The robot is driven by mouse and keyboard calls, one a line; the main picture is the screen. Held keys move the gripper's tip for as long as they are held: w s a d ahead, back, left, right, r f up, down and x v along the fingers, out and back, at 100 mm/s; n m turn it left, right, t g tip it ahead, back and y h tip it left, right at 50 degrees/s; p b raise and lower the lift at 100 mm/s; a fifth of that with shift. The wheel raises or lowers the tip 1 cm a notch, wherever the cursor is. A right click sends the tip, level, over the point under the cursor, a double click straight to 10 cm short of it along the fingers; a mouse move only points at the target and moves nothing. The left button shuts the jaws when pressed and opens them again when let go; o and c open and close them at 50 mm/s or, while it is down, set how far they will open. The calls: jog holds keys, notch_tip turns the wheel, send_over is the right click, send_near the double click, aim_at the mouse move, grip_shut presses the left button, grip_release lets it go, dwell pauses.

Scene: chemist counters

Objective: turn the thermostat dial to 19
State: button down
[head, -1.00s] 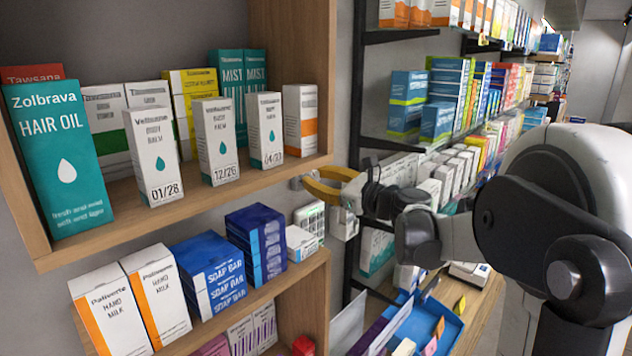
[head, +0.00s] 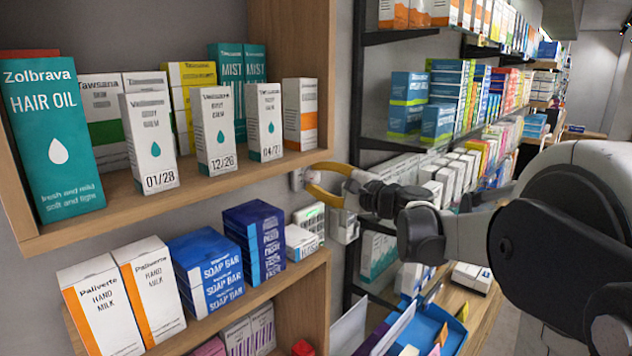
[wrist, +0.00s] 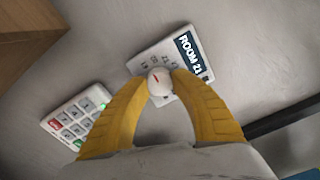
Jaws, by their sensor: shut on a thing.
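The thermostat (wrist: 197,58) is a white plate on the grey wall, with a dark label reading "ROOM 21" and small scale numbers too blurred to read. Its round white dial (wrist: 159,83) has a red pointer mark. In the wrist view my gripper (wrist: 160,82) has its yellow fingers shut on the dial, one on each side. Only an edge of the thermostat (head: 296,180) shows there, and the dial is hidden by the fingers.
A white keypad (wrist: 75,115) with coloured keys is on the wall close to my left finger in the wrist view. The wooden shelf (head: 322,75) with boxes stands left of my gripper. Black-framed racks (head: 357,80) with stock stand to the right.

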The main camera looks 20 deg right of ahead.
jog(key=shift+n+b, duration=0.3)
jog(key=shift+n, duration=1.6)
jog(key=c, duration=1)
grip_release()
jog(key=v, duration=1.2)
jog(key=shift+f, duration=0.1)
